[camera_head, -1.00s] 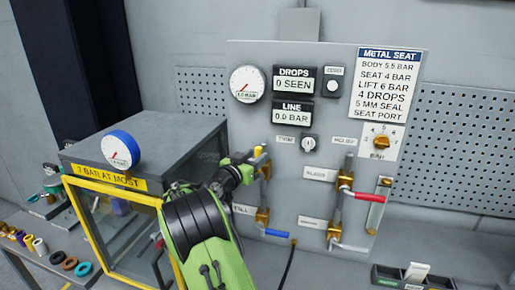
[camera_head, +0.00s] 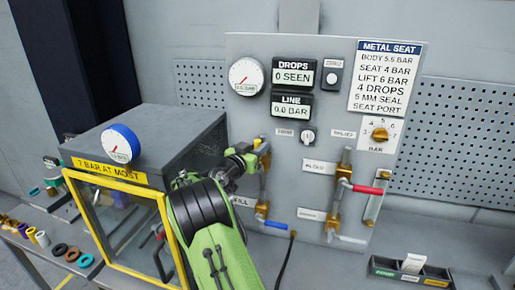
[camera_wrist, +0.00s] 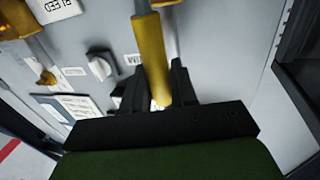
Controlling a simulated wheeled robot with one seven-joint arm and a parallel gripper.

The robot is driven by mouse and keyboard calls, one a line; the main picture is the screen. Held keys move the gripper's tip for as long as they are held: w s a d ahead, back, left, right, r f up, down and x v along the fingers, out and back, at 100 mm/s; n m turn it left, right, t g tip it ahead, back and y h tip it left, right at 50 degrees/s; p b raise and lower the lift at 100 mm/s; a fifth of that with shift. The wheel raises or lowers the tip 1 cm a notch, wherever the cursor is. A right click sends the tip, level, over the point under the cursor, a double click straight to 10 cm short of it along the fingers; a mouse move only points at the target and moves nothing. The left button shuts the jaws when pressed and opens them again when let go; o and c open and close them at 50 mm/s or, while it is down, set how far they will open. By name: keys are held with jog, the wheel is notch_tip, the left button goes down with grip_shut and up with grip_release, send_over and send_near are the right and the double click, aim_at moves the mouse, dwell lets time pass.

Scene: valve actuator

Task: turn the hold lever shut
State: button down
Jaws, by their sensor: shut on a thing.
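The yellow-handled lever (camera_head: 257,143) is at the top of the left pipe run on the grey panel. I take it for the hold lever, but the small label near it is too blurred to read. My gripper (camera_head: 248,158) reaches it from the left and below. In the wrist view, the yellow handle (camera_wrist: 153,50) runs down between the two dark fingers of my gripper (camera_wrist: 152,88), which are shut on it. The LINE display (camera_head: 291,106) reads 0.0 BAR and the DROPS display (camera_head: 294,74) reads 0 SEEN.
A blue-handled lever (camera_head: 271,224) is low on the left pipe; a red-handled lever (camera_head: 367,190) and a pale one (camera_head: 350,239) are on the right. A yellow-framed test box (camera_head: 125,230) stands close left of my arm. A small tray (camera_head: 410,275) is at lower right.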

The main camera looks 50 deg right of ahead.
jog(key=shift+s+f+b, duration=0.1)
jog(key=shift+f+b, duration=0.05)
jog(key=shift+b, duration=0.3)
jog(key=s+d+f+m+t+y+b, duration=0.1)
jog(key=s+f+m+b, duration=0.3)
jog(key=b, duration=1)
jog(key=s+d+f+m+t+y+b, duration=0.2)
jog(key=f+m+b, duration=0.3)
jog(key=m+b, duration=0.6)
jog(key=shift+s+d+y+b, duration=0.6)
jog(key=shift+s+b, duration=0.3)
jog(key=shift+b, duration=0.9)
jog(key=shift+f, duration=0.1)
jog(key=c, duration=1)
grip_release()
jog(key=shift+c, duration=0.2)
jog(key=v, duration=1.5)
jog(key=shift+s+a, duration=0.2)
jog(key=shift+a, duration=0.1)
